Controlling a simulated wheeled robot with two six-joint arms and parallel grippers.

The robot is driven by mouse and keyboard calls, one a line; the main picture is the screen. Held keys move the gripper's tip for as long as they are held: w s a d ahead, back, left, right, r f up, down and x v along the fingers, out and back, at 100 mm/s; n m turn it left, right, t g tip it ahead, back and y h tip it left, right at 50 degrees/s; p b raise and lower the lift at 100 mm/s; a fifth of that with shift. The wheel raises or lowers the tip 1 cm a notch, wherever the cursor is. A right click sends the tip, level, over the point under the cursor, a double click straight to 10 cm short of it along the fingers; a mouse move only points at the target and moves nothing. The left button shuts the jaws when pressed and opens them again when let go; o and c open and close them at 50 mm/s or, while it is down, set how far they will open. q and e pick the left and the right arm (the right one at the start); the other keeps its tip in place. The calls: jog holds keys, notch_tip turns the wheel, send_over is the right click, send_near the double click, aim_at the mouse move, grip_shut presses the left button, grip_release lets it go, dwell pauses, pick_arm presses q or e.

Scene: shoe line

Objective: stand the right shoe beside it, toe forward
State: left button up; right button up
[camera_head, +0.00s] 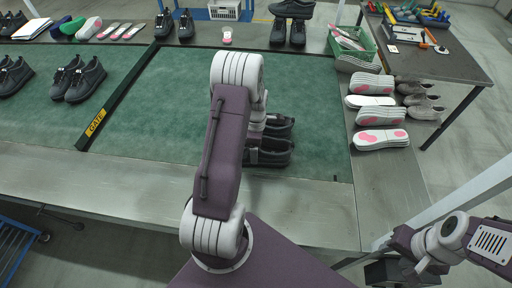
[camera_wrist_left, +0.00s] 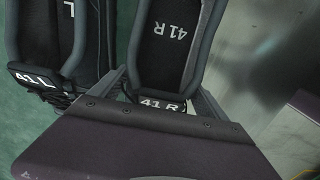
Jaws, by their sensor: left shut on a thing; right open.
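Two black shoes lie side by side on the green mat in the head view, toes to the right. The nearer one is the right shoe (camera_head: 270,153), and the left shoe (camera_head: 280,126) is just behind it. In the left wrist view the right shoe (camera_wrist_left: 170,45) shows its "41 R" heel tag, and the left shoe (camera_wrist_left: 48,50) shows "41 L". My left gripper (camera_wrist_left: 163,98) is shut on the right shoe's heel end; my arm hides it in the head view. I cannot tell whether the shoe touches the mat. My right gripper (camera_head: 388,272) is open, low at the right.
A dark green gate bar (camera_head: 118,100) crosses the mat at left, with more black shoes (camera_head: 80,80) beyond it. White-and-pink soles (camera_head: 381,139), grey shoes (camera_head: 425,107) and a green crate (camera_head: 352,50) stand at right. The green mat (camera_head: 325,120) is clear right of the shoes.

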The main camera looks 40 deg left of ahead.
pick_arm(q)
jog(key=o, duration=1.7)
jog(key=shift+f, duration=0.15)
notch_tip(320, 180, up, 12)
jog(key=shift+r+p, duration=0.25)
jog(key=shift+p, duration=0.1)
jog(key=s+d+m, duration=0.6)
jog(key=d+m, duration=0.2)
jog(key=m, duration=0.3)
jog(key=s+d+m+t, duration=0.1)
jog(key=s+d+m, duration=0.5)
jog(key=d+m, duration=0.3)
jog(key=m, duration=0.3)
jog(key=shift+s+f+m, duration=0.25)
jog(key=shift+s+m, duration=0.05)
jog(key=shift+s, duration=0.05)
